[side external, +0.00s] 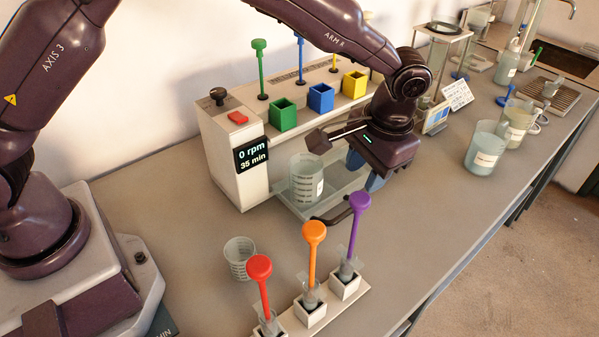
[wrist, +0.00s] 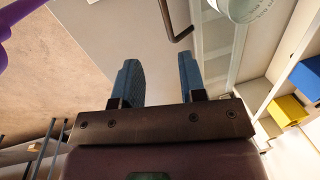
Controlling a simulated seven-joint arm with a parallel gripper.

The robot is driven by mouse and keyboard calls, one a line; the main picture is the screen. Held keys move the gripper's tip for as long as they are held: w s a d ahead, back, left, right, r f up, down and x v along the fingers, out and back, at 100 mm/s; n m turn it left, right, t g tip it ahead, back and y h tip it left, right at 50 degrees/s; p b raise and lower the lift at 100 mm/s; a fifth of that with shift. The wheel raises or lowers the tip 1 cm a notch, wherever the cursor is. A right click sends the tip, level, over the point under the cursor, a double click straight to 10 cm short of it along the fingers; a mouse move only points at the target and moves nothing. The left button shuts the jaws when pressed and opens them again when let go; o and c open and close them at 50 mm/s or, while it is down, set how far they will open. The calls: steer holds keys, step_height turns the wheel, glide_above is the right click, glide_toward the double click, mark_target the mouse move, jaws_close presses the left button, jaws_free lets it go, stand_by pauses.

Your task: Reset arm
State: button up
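My gripper (side external: 364,172) hangs above the bench beside the stirrer machine (side external: 228,165), with its blue fingers pointing down. In the wrist view my gripper (wrist: 157,62) has its two blue fingers well apart with nothing between them. A glass beaker (side external: 305,180) stands on the machine's low platform, just left of my gripper in the side view. Part of the beaker (wrist: 243,8) shows at the top of the wrist view. A dark bent handle (side external: 332,216) lies at the platform's front and shows beyond my fingertips (wrist: 178,22).
Red (side external: 262,280), orange (side external: 312,255) and purple (side external: 356,225) stirrers stand in a front rack. Green (side external: 282,115), blue (side external: 321,98) and yellow (side external: 355,84) boxes are on the machine. A small empty beaker (side external: 240,257) stands left of the rack. Larger beakers (side external: 486,148) stand right.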

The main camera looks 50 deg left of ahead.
steer(key=s+a+r+t+h, duration=0.1)
steer(key=s+a+r+t, duration=0.2)
steer(key=s+a+r, duration=0.6)
steer(key=s+a+r+n+t+h, duration=0.1)
steer(key=s+a+r+t, duration=0.1)
steer(key=s+a+r, duration=0.7)
steer(key=s, duration=0.6)
steer(key=shift+a+t, duration=0.4)
